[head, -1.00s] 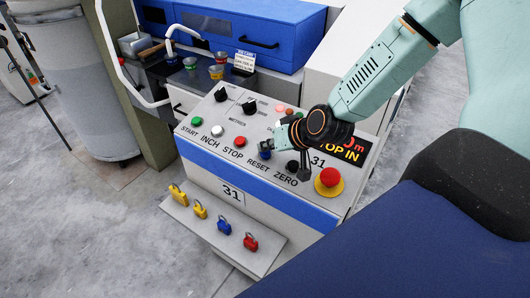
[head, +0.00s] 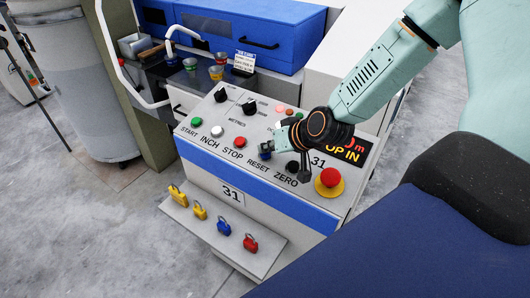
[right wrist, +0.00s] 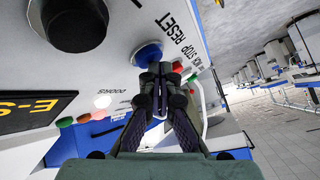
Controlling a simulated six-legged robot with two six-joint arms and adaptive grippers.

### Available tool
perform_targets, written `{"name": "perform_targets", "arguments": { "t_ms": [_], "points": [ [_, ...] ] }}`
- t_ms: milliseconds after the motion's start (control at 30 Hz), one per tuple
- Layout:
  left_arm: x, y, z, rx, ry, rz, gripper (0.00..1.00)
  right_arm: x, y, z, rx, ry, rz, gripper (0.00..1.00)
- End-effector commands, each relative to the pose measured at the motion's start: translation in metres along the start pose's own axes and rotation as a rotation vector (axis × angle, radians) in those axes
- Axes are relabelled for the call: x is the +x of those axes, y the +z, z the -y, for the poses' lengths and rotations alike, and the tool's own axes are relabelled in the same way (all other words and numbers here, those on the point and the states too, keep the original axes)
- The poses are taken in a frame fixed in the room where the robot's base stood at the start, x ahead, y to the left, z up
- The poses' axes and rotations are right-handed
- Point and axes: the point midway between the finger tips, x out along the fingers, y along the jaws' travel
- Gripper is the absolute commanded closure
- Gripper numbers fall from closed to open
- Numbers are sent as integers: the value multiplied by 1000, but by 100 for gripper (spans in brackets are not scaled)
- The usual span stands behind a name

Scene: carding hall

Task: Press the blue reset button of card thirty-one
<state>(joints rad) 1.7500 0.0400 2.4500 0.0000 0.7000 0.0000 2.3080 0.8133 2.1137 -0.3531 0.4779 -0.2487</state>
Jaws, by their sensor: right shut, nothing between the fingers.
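The control panel (head: 215,142) of card 31 has a row of buttons labelled START, INCH, STOP, RESET and ZERO. The blue reset button (right wrist: 146,52) shows partly behind my fingertips in the right wrist view. In the head view the same spot is mostly covered by my right gripper (head: 266,150). The right gripper is shut and empty, its fingertips at the blue button. I cannot tell whether they touch it. My left gripper is not in view.
The black zero button (head: 292,167) and the red emergency stop (head: 330,177) on its yellow base are close by on the right. The red stop button (head: 239,142) is just left. Several padlocks (head: 224,228) hang on the shelf below.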

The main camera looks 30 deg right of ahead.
Motion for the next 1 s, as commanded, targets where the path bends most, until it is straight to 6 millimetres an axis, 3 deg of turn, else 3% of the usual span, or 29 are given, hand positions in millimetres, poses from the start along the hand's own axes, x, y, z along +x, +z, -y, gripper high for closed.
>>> {"name": "perform_targets", "arguments": {
  "t_ms": [533, 1000],
  "points": [
    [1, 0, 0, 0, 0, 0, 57, 1, 2, -1, 1, 0, 3, 100],
    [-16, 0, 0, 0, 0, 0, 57, -12, -8, 9, 0, -1, 3, 100]
  ]
}}
